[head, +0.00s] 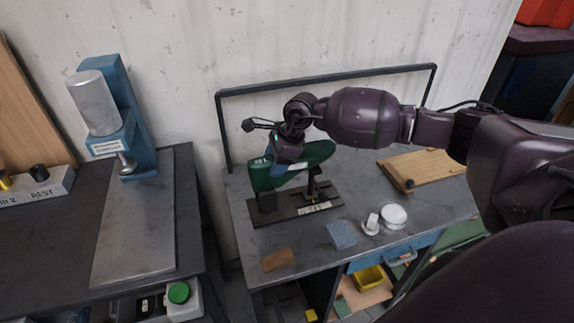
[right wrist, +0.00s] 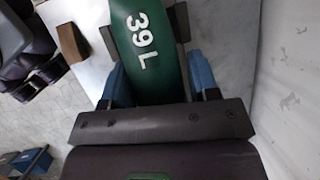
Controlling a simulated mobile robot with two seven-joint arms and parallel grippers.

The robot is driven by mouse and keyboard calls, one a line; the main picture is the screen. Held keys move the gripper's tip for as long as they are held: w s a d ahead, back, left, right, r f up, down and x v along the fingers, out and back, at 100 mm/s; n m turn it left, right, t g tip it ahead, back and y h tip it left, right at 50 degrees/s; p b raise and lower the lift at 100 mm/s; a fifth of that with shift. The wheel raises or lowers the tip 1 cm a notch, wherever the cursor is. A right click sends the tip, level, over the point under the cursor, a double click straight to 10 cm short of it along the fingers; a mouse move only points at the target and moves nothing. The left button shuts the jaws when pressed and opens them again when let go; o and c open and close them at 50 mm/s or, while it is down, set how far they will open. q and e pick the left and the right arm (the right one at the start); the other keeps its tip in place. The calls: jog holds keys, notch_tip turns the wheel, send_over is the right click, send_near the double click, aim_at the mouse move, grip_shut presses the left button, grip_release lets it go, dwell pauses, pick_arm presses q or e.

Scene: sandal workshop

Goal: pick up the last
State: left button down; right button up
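The last (head: 318,154) is a green foot form on a dark stand (head: 290,212) on the right-hand bench. In the right wrist view the last (right wrist: 150,45) shows "39 L" in white. My right gripper (head: 283,152) is over the last from above. Its blue fingers (right wrist: 160,85) lie one on each side of the last, very close to it. Whether they press on it cannot be made out. The gripper hides part of the last in the head view. My left gripper is not in view.
On the bench lie a brown block (head: 277,260), a blue cloth-like piece (head: 341,235), a white round tin (head: 394,216) and a wooden board (head: 422,168). A dark rail (head: 330,80) runs along the back by the wall. A blue press (head: 118,120) stands on the left bench.

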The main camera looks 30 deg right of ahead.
jog(key=shift+c, duration=1.1)
jog(key=shift+r, duration=0.3)
notch_tip(320, 180, up, 20)
jog(key=shift+f, duration=0.25)
